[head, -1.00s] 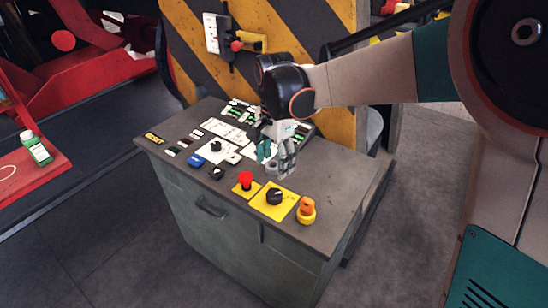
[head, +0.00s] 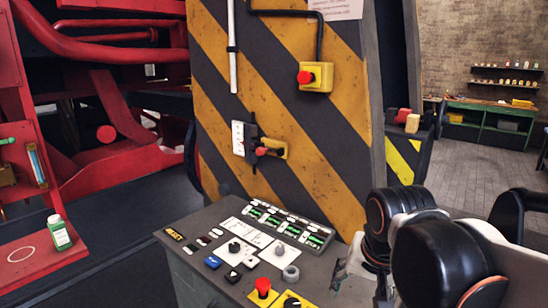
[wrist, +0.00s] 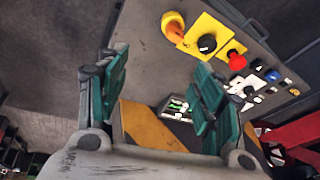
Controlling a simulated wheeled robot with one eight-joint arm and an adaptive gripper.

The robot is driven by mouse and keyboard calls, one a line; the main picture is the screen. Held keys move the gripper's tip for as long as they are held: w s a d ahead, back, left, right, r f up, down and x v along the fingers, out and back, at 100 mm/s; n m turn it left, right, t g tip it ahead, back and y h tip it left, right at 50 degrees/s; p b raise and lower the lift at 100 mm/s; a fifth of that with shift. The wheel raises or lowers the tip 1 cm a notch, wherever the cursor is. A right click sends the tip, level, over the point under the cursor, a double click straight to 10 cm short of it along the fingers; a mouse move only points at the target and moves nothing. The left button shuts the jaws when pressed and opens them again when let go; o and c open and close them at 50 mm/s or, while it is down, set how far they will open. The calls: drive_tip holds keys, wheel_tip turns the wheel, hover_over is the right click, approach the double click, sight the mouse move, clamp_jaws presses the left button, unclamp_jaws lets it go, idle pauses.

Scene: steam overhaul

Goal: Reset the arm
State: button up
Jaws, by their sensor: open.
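My gripper (wrist: 160,85) is open and empty; its two green-padded fingers stand apart in the wrist view, above the control desk (wrist: 150,60). In the head view the desk (head: 215,222) carries a black label (head: 174,234) with yellow lettering that seems to read RESET. A red emergency button (head: 263,287) on yellow stands at the front. My arm is at the lower right and hides the desk's right part.
A striped pillar (head: 290,130) rises behind the desk, with a red button on a yellow box (head: 315,76) and a red-handled switch (head: 263,151). A green bottle (head: 59,232) stands on a red surface at left. Floor is open at far right.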

drive_tip(key=s+d+f+n+t, duration=0.2)
drive_tip(key=s+d+n+t, duration=0.1)
drive_tip(key=s, duration=0.4)
drive_tip(key=shift+d+f+n+b, duration=0.2)
drive_tip(key=shift+d+n+b, duration=0.25)
drive_tip(key=shift+d+n, duration=0.3)
idle(1.3)
